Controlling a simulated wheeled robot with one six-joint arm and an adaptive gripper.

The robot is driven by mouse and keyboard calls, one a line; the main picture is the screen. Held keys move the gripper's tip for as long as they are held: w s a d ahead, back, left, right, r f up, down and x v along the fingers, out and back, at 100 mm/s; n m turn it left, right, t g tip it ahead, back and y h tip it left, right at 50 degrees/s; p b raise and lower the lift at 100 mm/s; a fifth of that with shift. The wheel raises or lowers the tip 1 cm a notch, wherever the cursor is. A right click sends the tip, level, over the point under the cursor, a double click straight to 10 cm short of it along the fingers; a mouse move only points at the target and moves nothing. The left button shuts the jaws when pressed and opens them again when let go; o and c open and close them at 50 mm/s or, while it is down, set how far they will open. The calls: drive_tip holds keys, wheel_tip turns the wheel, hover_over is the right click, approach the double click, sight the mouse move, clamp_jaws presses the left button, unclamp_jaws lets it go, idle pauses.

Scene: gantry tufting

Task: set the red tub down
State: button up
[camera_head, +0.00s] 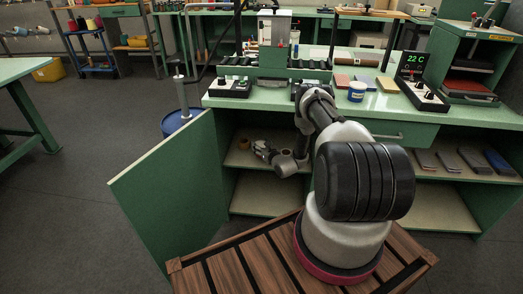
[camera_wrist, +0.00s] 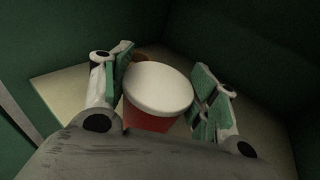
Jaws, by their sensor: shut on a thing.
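The red tub (camera_wrist: 148,120) with a white lid (camera_wrist: 158,88) is between the two green-padded fingers of my gripper (camera_wrist: 160,95) in the wrist view. The gripper is shut on it. A pale shelf surface (camera_wrist: 65,95) shows around and behind the tub; I cannot tell whether the tub touches it. In the head view my gripper (camera_head: 262,150) reaches into the open cabinet under the green bench, over the upper shelf (camera_head: 240,158). The tub cannot be made out there.
A brown round object (camera_wrist: 139,57) lies behind the tub. The green cabinet door (camera_head: 170,190) stands open at the left. Several flat packs (camera_head: 448,160) lie on the shelf's right part. A white-and-blue tub (camera_head: 357,91) stands on the green bench top.

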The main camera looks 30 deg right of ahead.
drive_tip(key=shift+f, duration=1.5)
drive_tip(key=shift+f, duration=0.15)
drive_tip(key=o, duration=1.3)
drive_tip(key=shift+c, duration=0.2)
drive_tip(key=s+r, duration=0.2)
drive_tip(key=s, duration=1)
